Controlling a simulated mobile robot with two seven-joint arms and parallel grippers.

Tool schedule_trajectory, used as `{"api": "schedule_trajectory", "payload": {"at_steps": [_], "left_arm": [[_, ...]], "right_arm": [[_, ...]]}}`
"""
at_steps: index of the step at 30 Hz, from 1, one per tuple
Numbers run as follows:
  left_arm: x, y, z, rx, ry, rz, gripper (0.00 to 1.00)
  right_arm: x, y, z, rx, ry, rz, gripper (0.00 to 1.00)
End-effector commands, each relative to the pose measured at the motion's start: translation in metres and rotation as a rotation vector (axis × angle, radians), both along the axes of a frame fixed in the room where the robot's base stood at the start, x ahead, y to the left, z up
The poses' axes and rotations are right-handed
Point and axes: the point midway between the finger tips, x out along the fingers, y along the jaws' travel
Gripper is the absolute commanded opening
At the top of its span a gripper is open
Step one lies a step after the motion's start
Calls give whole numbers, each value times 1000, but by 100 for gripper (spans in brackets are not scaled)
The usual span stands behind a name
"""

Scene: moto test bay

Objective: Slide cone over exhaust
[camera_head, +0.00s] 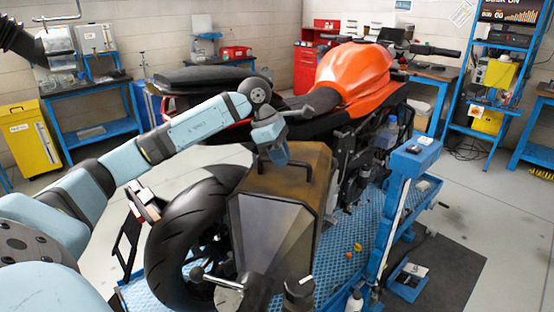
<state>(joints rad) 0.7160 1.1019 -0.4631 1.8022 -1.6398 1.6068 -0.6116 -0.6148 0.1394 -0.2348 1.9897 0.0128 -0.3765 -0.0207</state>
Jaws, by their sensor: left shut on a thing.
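The cone (272,232) is a large boxy hood with a brown top, grey faceted sides and a dark handle (302,168) on top. It stands upright at the rear of the motorcycle, just right of the rear tyre (185,245). My left gripper (278,155) comes in from the left above the cone and is shut on its handle. The fingertips are partly hidden. The exhaust cannot be made out; the cone covers that area. My right gripper is not in view.
The motorcycle with an orange tank (352,68) stands on a blue lift platform (345,240). A blue post (400,190) rises right of the cone. Small orange pieces (355,248) lie on the platform. A yellow cabinet (30,140) stands at the left.

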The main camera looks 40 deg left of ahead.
Motion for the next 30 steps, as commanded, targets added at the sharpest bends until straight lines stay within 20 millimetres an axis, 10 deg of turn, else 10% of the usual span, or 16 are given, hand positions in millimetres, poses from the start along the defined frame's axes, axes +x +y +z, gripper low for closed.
{"api": "schedule_trajectory", "payload": {"at_steps": [6,7,10,20,30], "left_arm": [[1,4,4,5,-10,10,0],[1,4,4,4,-10,10,24],[1,3,4,4,-10,9,42],[0,3,6,4,-7,7,42],[-12,25,65,3,-12,8,42]], "right_arm": [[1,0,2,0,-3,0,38],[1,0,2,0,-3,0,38],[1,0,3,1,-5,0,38],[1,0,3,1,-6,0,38],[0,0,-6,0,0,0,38]]}}
